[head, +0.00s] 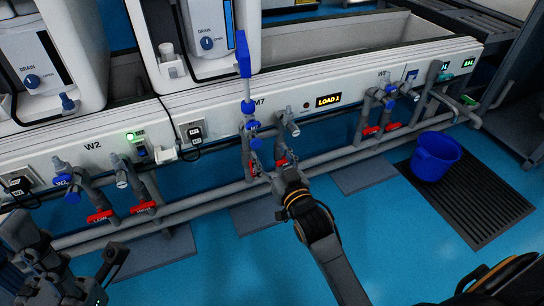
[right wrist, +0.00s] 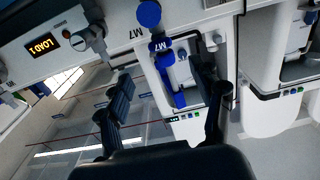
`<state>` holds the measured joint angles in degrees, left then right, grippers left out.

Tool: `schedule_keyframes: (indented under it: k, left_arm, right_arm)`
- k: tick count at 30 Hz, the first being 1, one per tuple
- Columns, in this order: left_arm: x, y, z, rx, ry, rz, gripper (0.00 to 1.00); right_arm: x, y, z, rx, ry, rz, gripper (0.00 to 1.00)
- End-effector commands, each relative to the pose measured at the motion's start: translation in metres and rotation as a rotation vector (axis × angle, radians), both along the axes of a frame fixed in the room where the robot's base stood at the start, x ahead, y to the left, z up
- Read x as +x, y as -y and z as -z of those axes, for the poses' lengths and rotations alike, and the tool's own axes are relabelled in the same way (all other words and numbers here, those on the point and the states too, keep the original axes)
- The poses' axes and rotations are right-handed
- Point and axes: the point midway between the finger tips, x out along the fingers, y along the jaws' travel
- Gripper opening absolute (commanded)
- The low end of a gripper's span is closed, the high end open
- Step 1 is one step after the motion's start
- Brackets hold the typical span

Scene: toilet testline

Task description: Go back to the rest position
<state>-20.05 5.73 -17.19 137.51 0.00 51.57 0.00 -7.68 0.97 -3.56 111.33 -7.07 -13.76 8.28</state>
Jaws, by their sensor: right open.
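My right gripper (head: 284,168) is in front of the pipework under the M7 label, its arm reaching up from the bottom of the head view. In the right wrist view its two fingers (right wrist: 164,92) are apart, with a blue fitting (right wrist: 170,75) seen in the gap between them. I see no object gripped. In the head view the fingers are partly lost against the grey pipes and red valve handles (head: 254,167). My left gripper (head: 112,262) is at the lower left, dark and partly cut off. Its jaw state is unclear.
A white test bench (head: 350,75) runs across the back, with grey pipes (head: 200,207) along its front. A tall blue fitting (head: 243,55) stands above the M7 pipes. A blue bucket (head: 434,157) stands on a dark floor grate (head: 485,205) at right. Blue floor (head: 385,240) is clear.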

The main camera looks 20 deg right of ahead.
Motion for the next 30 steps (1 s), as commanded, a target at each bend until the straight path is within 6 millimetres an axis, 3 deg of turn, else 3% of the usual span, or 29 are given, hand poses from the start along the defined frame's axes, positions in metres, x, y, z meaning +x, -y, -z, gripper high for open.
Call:
schedule_keyframes:
  k: [19,22,25,30]
  left_arm:
    - [0.0,0.0,0.0,0.0,0.0,0.0,0.4]
    - [0.0,0.0,0.0,0.0,0.0,0.0,0.4]
    - [0.0,0.0,0.0,0.0,0.0,0.0,0.4]
    - [0.0,0.0,0.0,0.0,0.0,0.0,0.4]
  right_arm:
    - [-0.007,-0.002,-0.007,0.0,0.024,-0.008,0.66]
    - [-0.016,-0.014,-0.035,0.003,0.128,-0.04,0.66]
    - [-0.04,-0.032,-0.087,0.011,0.319,-0.094,0.66]
    - [-0.111,-0.058,-0.183,0.061,0.705,-0.179,0.66]
